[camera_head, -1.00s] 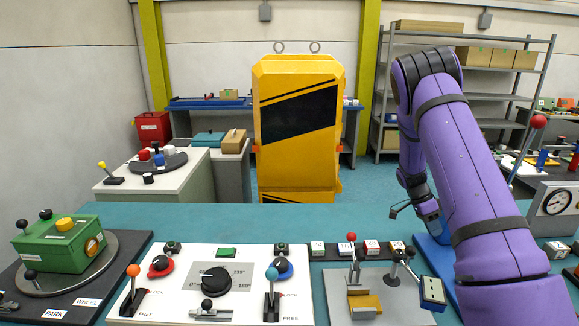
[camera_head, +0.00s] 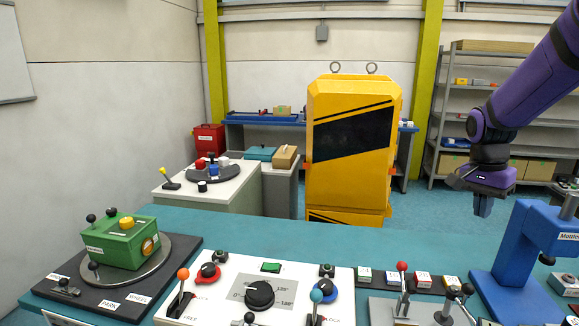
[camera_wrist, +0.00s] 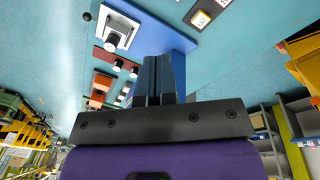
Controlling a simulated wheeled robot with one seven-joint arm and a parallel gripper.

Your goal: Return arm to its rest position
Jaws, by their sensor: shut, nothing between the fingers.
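My arm (camera_head: 536,83) is purple and comes in from the upper right in the head view. My gripper (camera_head: 483,206) points down above the back right of the teal workbench (camera_head: 400,240), close to the left of a blue stand (camera_head: 515,250). It touches nothing that I can see. In the wrist view the two dark fingers of my gripper (camera_wrist: 159,80) lie together with nothing between them. The blue base of the stand (camera_wrist: 165,25) shows beyond the fingers.
A yellow cabinet (camera_head: 352,160) stands behind the bench. A white panel (camera_head: 225,295) with levers and knobs, a green box (camera_head: 118,243) on a turntable, and a grey lever plate (camera_head: 425,312) are in front. Shelves (camera_head: 475,110) stand behind my arm.

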